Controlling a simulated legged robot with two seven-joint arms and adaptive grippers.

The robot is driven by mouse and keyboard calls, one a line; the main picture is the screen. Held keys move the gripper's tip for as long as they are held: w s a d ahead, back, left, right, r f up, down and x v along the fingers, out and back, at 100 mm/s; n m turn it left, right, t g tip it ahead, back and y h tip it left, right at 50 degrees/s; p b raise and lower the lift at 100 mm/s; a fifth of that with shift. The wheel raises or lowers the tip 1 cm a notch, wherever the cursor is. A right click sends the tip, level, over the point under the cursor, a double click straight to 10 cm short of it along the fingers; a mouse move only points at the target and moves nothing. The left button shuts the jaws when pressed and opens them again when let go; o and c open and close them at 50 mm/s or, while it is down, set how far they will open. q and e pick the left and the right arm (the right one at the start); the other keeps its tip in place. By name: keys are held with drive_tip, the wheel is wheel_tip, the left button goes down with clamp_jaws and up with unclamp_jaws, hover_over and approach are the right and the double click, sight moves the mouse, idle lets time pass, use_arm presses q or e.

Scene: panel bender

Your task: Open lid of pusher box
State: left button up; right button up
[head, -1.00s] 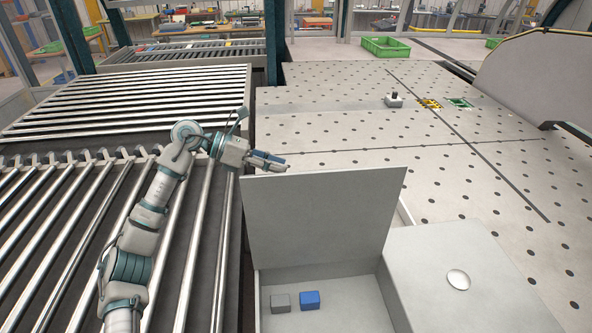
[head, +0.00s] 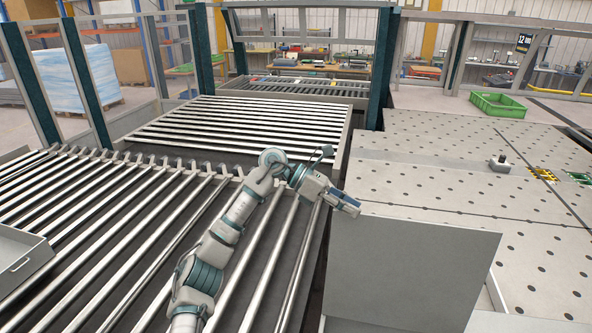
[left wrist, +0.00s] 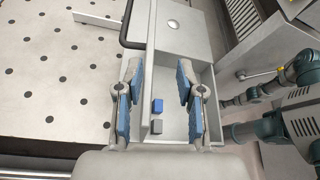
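The pusher box lid (head: 410,270) is a flat grey panel standing raised, near upright, in the head view. It hides the box inside there. In the left wrist view the open box (left wrist: 203,75) shows a blue block (left wrist: 157,105) and a grey block (left wrist: 155,128) inside. The lid shows almost edge-on there, between the fingers. My left gripper (head: 347,203) is open beside the lid's upper left corner in the head view; its spread blue-padded fingers also show in the left wrist view (left wrist: 160,95). I see no clear contact. My right arm shows at the right of that view; its finger state is unclear.
Roller conveyors (head: 230,135) lie beneath and beyond my left arm. A perforated table (head: 430,165) extends behind the lid, with a small knobbed block (head: 499,163) and a green crate (head: 497,105) farther back. A grey tray (head: 22,262) is at the left.

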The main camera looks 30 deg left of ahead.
use_arm(q)
drive_tip(key=w+p+v, duration=0.1)
drive_tip(key=v, duration=1.5)
drive_tip(key=shift+w+a+f, duration=0.3)
drive_tip(key=shift+w+a, duration=0.05)
drive_tip(key=shift+a, duration=0.05)
idle(0.3)
idle(0.6)
